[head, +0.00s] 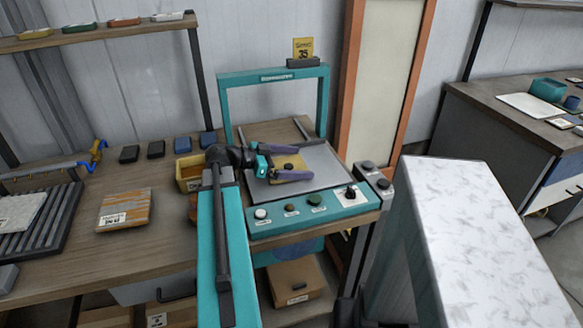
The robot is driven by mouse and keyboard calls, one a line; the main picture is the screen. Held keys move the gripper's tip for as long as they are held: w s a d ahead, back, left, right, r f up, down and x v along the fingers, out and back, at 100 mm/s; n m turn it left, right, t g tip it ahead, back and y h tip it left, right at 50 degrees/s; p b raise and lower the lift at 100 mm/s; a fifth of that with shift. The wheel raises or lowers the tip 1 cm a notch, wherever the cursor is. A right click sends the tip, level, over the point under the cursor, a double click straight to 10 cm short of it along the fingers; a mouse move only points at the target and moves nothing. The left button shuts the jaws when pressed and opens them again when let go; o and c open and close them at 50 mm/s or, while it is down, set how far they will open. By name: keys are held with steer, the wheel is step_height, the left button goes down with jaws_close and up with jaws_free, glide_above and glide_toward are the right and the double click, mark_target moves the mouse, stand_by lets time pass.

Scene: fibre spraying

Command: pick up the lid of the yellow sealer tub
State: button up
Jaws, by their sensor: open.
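A yellow tub (187,180) stands on the bench at the left edge of the teal machine, partly hidden behind my arm. Its top looks open, with brownish contents. A flat, dull-yellow piece (290,160) with a small dark spot lies on or just above the machine's grey plate (325,170). It looks like the lid, but I cannot tell for certain. My gripper (317,158) is open, pointing right over the plate. Its two purple fingers lie on either side of the yellow piece in the picture. Contact cannot be told.
The teal machine frame (222,105) rises behind the plate, and a button panel (315,206) runs along its front. A wood-patterned sample (124,210) and a dark ribbed rack (40,222) lie on the left bench. A white speckled block (490,235) stands at the right.

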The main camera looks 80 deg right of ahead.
mark_target(297, 165)
steer(key=shift+s, duration=0.1)
stand_by(0.4)
steer(key=c, duration=0.7)
steer(key=shift+r, duration=0.15)
steer(key=shift+r+b, duration=0.45)
steer(key=shift+r, duration=4.4)
steer(key=shift+d, duration=0.1)
